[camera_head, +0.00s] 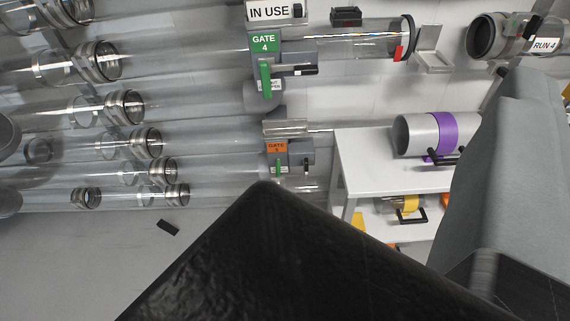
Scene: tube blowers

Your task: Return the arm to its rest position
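The large black shape (300,265) at the bottom middle and the grey link (505,180) at the right look like parts of my own arm. They fill much of the lower and right view. No gripper fingertips show, so I cannot see whether my gripper is open or shut or holds anything.
Clear tubes (180,55) with metal collars run along the left wall. Gate 4 (266,45) has a green handle; an orange-labelled gate (277,148) sits below. A white shelf (375,172) bears a grey cylinder with a purple band (440,134). A RUN 4 pipe (486,36) is upper right.

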